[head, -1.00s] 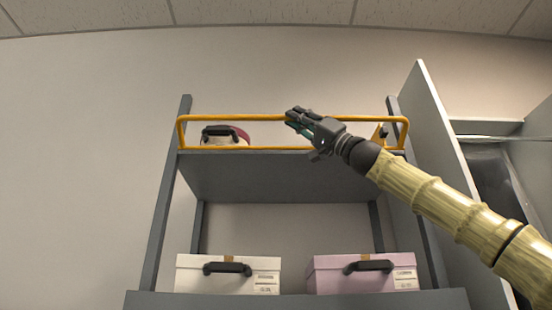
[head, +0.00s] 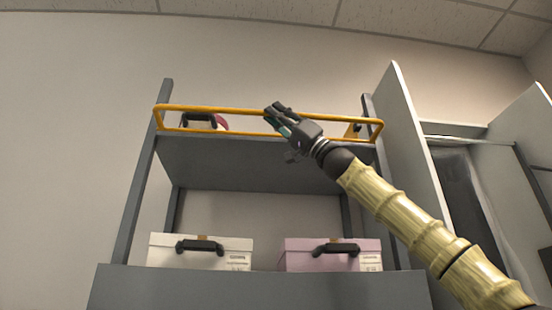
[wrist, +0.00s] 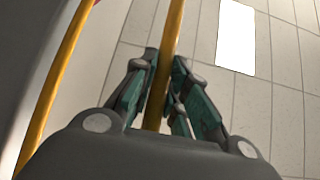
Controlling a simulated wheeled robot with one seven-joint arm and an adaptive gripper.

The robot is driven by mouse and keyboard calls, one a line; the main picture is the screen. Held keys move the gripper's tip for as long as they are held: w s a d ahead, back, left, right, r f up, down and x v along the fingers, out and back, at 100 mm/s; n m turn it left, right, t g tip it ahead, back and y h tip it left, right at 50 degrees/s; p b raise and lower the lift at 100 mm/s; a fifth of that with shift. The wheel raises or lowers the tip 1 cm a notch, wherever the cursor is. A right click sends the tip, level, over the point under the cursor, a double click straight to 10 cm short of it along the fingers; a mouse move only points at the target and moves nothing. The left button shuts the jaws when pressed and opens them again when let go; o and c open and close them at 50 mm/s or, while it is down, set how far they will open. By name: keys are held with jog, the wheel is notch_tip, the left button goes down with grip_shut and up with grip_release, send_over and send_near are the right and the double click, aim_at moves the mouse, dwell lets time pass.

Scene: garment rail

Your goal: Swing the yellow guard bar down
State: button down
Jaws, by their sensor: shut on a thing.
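The yellow guard bar (head: 215,108) is a long rounded frame across the front of the top shelf in the head view. It stands up above the shelf edge, with its upper rail higher than its lower one. My gripper (head: 275,115) is at the middle of the upper rail. In the wrist view the guard bar (wrist: 173,32) runs between the teal-padded fingers of my gripper (wrist: 165,75), which are shut on it. My gripper hides a short stretch of the rail.
The grey top shelf (head: 240,160) holds a round box with a black handle (head: 199,120) behind the bar. A white box (head: 200,254) and a pink box (head: 332,256) sit on the lower shelf. A tall grey panel (head: 407,160) stands at the right.

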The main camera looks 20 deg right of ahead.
dwell(0.3)
jog(key=c, duration=1.4)
grip_release()
jog(key=shift+d, duration=0.1)
jog(key=shift+v, duration=6.05)
